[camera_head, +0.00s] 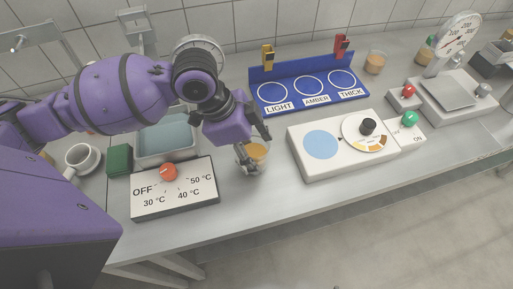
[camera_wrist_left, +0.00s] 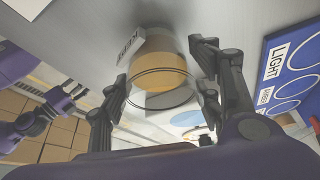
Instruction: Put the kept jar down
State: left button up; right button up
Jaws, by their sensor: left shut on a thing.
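My left gripper (camera_head: 254,156) is shut on a clear jar with amber contents (camera_head: 257,152). The gripper points down near the front of the bench, between the temperature box and the white box with the dial. In the left wrist view the jar (camera_wrist_left: 160,65) sits between the two fingers, with a white label on its side. I cannot tell whether its base touches the bench. The blue rack (camera_head: 309,87) behind has three ringed places, LIGHT, AMBER and THICK, all empty. My right gripper (camera_wrist_left: 66,98) shows small at the left of the left wrist view.
The temperature box (camera_head: 174,189) with a red knob stands left of the jar, before a water bath (camera_head: 166,139). The dial box (camera_head: 343,144) is close on the right. Two other jars (camera_head: 375,63) (camera_head: 424,55) and a scale (camera_head: 454,96) stand farther right.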

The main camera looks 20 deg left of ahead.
pick_arm(q)
jog(key=shift+s, duration=0.25)
jog(key=shift+w+f, duration=0.2)
jog(key=shift+f, duration=0.05)
jog(key=o, duration=1.4)
jog(key=shift+s, duration=0.1)
jog(key=shift+a+r, duration=0.1)
jog(key=shift+r, duration=0.3)
jog(key=p+v, duration=0.1)
jog(key=v, duration=1)
jog(key=shift+s+a+r+p, duration=0.1)
jog(key=shift+r+p, duration=0.1)
jog(key=shift+p, duration=0.15)
